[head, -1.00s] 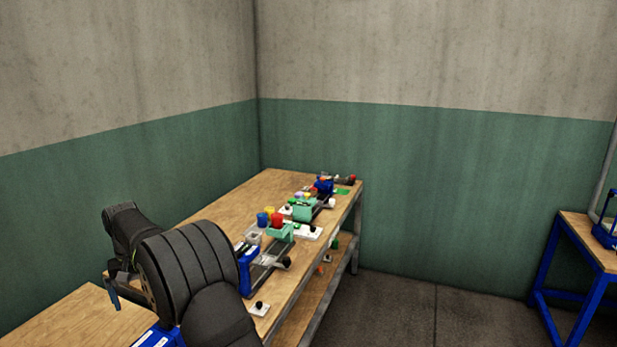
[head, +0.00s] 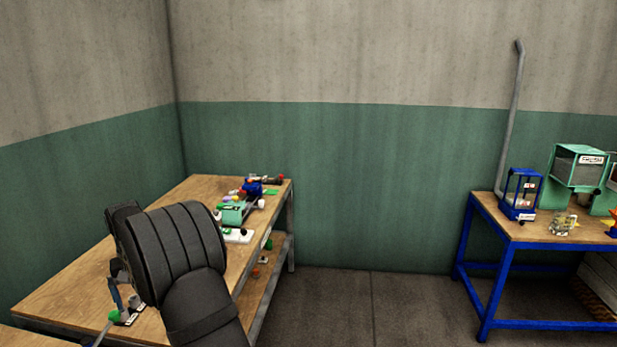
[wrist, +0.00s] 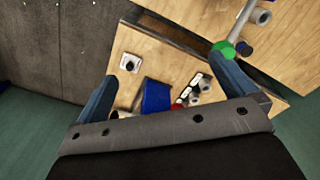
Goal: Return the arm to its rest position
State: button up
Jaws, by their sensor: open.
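My arm (head: 180,255), dark and ribbed, reaches over the left wooden bench (head: 60,290) in the head view. My gripper (wrist: 165,63) is open and empty in the wrist view, with its two blue fingers wide apart. A blue finger also shows in the head view, at the left of the arm. A blue block-like part (wrist: 156,97) and a white switch box (wrist: 130,62) show on the bench between the fingers. A grey rod (wrist: 243,18) with a green part (wrist: 225,48) shows by the right fingertip; I cannot tell whether they touch.
Several small presses, including a mint-green one (head: 233,213) and a blue one (head: 252,188), line the left bench. A blue-framed table (head: 510,230) stands at right with a blue press (head: 521,195) and a mint-green machine (head: 577,168). Open floor (head: 370,305) lies between the benches.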

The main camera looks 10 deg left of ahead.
jog(key=w+d+f+m, duration=0.1)
jog(key=w+d+f, duration=0.4)
jog(key=d, duration=0.4)
jog(key=w+d+f+m, duration=0.2)
jog(key=w+d+f, duration=0.3)
jog(key=d, duration=0.5)
jog(key=w+d+f+m, duration=0.1)
jog(key=d+f, duration=0.2)
jog(key=d, duration=0.7)
jog(key=w+d+f+m, duration=0.1)
jog(key=d+f, duration=0.2)
jog(key=d, duration=0.8)
jog(key=shift+w+d+f+m, duration=0.3)
jog(key=shift+w+f, duration=0.05)
jog(key=shift+w, duration=0.05)
jog(key=shift+a, duration=0.1)
jog(key=a+r+n, duration=0.1)
jog(key=a+r, duration=0.2)
jog(key=a, duration=0.7)
jog(key=s+a+r+n, duration=0.1)
jog(key=a+r, duration=0.3)
jog(key=a, duration=0.5)
jog(key=shift+a+n, duration=0.3)
jog(key=shift+a, duration=0.1)
jog(key=shift+r, duration=0.1)
